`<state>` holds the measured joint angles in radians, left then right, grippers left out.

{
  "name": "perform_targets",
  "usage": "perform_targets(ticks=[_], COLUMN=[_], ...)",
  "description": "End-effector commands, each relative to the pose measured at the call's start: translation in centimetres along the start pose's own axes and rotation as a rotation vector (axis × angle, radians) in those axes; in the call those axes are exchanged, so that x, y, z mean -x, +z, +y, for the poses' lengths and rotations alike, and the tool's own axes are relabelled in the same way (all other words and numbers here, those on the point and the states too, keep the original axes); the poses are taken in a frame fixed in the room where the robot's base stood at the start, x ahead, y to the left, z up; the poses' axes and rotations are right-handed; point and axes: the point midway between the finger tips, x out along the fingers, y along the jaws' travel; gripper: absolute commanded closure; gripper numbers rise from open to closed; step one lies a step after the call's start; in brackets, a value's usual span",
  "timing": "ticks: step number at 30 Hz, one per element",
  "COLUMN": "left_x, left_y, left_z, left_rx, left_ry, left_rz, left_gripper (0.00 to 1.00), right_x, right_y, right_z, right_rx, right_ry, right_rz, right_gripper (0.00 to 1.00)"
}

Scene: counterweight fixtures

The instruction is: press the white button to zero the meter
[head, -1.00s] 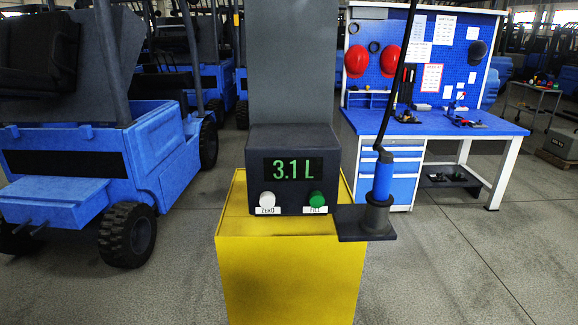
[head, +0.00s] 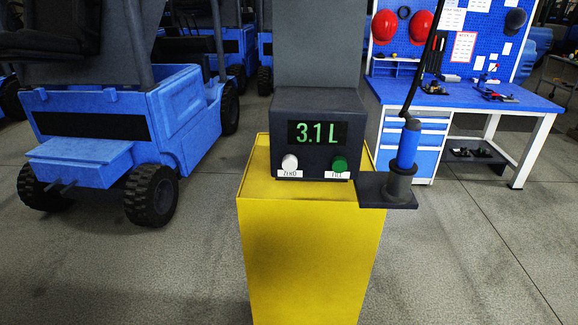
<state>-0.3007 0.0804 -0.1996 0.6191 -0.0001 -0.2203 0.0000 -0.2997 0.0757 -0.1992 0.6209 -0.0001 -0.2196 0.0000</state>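The meter (head: 346,107) is a dark box on top of a yellow pedestal (head: 311,245), and its green display (head: 317,133) reads 3.1 L. The white button (head: 290,162) is at the lower left of its front face, above a label reading ZERO. A green button (head: 339,164) is at the lower right, above a label that seems to read FILL. Neither of my grippers is in the head view, and nothing touches the white button.
A blue nozzle (head: 408,145) with a dark hose stands in a holder (head: 387,190) on the pedestal's right side. A blue forklift (head: 100,130) is at the left. A blue workbench (head: 470,95) is behind at the right. The floor in front is clear.

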Motion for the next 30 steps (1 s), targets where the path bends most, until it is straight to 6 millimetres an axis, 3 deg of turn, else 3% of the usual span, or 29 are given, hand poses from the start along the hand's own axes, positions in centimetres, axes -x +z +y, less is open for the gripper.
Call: perform_targets(ticks=[1,3,30], left_x=[0.0,0.0,0.01], left_y=[-0.03,-0.04,-0.17], left_z=[-0.01,-0.01,0.02], left_rx=[0.0,0.0,0.0], left_ry=[0.0,0.0,0.0], left_rz=[0.001,0.001,0.003], left_gripper=[0.9,1.0,1.0], right_x=[0.0,0.0,0.0], right_y=[0.0,0.01,0.19], right_z=[0.01,0.01,0.49], right_rx=[0.0,0.0,0.003], right_ry=[0.0,0.0,0.005], right_rz=[0.0,0.0,-0.003], right_gripper=[0.6,0.6,0.6])
